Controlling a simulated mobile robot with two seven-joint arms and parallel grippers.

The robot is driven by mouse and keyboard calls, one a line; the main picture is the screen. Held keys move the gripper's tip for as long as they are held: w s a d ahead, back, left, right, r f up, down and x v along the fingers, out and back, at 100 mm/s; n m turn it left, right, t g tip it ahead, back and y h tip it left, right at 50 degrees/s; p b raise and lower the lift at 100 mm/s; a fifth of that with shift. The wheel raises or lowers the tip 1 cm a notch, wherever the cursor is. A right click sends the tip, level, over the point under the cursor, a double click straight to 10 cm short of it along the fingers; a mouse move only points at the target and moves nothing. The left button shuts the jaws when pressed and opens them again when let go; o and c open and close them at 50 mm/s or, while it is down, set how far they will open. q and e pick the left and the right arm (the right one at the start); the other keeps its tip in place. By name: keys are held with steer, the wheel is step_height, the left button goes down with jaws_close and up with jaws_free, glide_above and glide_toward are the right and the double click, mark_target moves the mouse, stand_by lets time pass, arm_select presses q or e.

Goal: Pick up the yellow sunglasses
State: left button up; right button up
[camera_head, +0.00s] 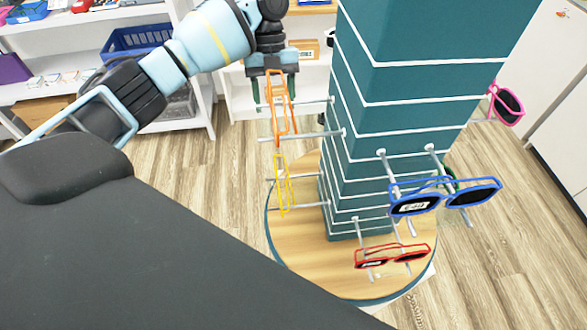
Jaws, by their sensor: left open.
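The yellow sunglasses (281,188) hang on metal pegs on the left side of the teal display stand (400,90), low above its round wooden base. Orange sunglasses (281,112) hang on pegs higher up on the same side. My left gripper (273,98) points down with its fingers apart, one on either side of the top of the orange sunglasses in the picture. I cannot tell whether it touches them. The yellow sunglasses appear below the gripper, apart from it. My right gripper is not in view.
Blue sunglasses (418,203) and red sunglasses (378,260) hang at the front of the stand, pink ones (505,105) at the right. The round base (310,250) sits on a wood floor. White shelves with a blue basket (135,41) stand behind.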

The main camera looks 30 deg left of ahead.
mark_target(282, 158)
arm_select(q)
steer(key=s+d+p, duration=0.1)
steer(key=s+d, duration=0.1)
steer(key=s, duration=0.1)
steer(key=s+d+p, duration=0.2)
steer(key=s+d, duration=0.1)
steer(key=s+d+p, duration=0.1)
steer(key=s+d, duration=0.1)
steer(key=s, duration=0.2)
steer(key=shift+d, duration=0.25)
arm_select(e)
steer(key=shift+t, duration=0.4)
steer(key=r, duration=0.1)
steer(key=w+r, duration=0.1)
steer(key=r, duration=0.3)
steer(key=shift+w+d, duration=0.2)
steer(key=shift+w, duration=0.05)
arm_select(q)
steer(key=shift+p+x, duration=0.45)
steer(key=shift+x, duration=2)
steer(key=shift+w, duration=0.1)
steer(key=c, duration=1)
steer(key=shift+c, duration=0.2)
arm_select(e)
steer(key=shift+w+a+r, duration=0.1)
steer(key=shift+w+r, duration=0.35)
arm_select(q)
steer(key=shift+r, duration=0.2)
